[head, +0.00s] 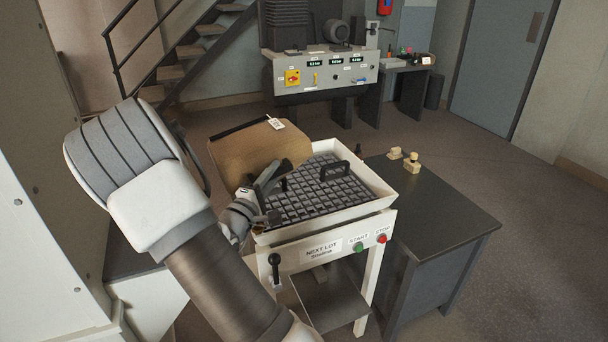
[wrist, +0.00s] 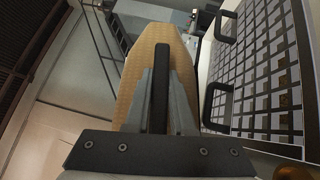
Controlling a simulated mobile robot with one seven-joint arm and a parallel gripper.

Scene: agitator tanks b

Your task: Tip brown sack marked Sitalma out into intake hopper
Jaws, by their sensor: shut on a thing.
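The brown sack (head: 258,150) is held up at the left edge of the intake hopper, tilted, with a white tag (head: 276,123) at its top. No name on it is readable from here. My gripper (head: 262,190) is shut on the sack; in the wrist view the fingers (wrist: 160,95) close on the tan sack (wrist: 160,45). The white intake hopper (head: 378,184) has a dark grid (head: 315,190) over its opening, with black handles. The grid also shows in the wrist view (wrist: 262,70), to the right of the sack. I cannot tell whether the sack's mouth is open.
The hopper's front panel reads "NEXT LOT Sitalma" and has a green START button (head: 358,246) and a red STOP button (head: 381,239). A dark table (head: 440,210) stands to the right with small tan items (head: 411,162). A control console (head: 325,72) stands behind.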

